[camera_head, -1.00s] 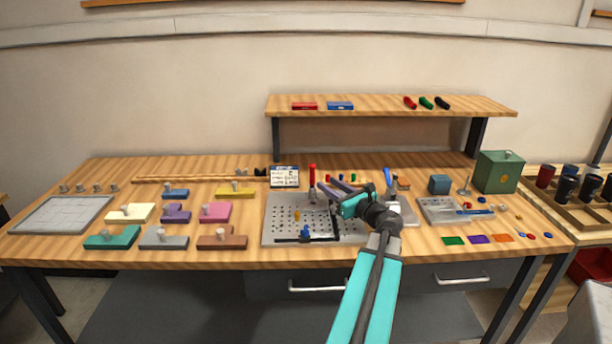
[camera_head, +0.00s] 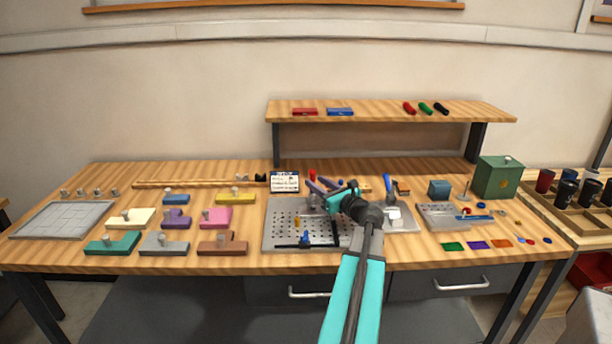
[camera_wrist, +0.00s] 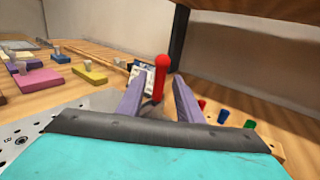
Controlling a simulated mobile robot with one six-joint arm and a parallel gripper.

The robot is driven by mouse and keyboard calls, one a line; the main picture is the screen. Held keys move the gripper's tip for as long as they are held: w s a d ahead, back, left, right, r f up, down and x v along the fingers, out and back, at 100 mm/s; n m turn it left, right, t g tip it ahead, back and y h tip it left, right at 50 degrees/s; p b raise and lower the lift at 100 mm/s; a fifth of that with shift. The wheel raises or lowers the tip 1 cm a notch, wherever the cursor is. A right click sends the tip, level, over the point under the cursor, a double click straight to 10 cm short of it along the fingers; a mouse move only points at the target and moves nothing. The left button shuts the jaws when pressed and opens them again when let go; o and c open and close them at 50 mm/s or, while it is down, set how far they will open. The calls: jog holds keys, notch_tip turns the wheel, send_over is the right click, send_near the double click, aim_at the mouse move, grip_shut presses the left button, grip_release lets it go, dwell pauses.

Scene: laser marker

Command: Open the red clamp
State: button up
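The red clamp's handle (camera_head: 312,174) stands upright at the back of the perforated metal plate (camera_head: 276,230). In the wrist view the handle (camera_wrist: 162,72) rises between the two purple fingers, with a gap visible on each side. My gripper (camera_wrist: 159,82) is open around or just in front of the handle; I cannot tell the exact depth. In the head view my gripper (camera_head: 318,183) hides the lower part of the clamp. The clamp's base is mostly hidden.
A blue clamp (camera_head: 305,237) and an orange peg (camera_head: 297,220) are on the plate. A small sign (camera_head: 285,182) stands behind left. A raised shelf (camera_head: 390,108) spans the back. Colored blocks lie left, and a tray (camera_head: 440,218) lies right.

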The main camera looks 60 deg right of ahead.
jog(key=x, duration=0.7)
jog(key=shift+w+p, duration=0.2)
jog(key=shift+p, duration=0.2)
grip_shut()
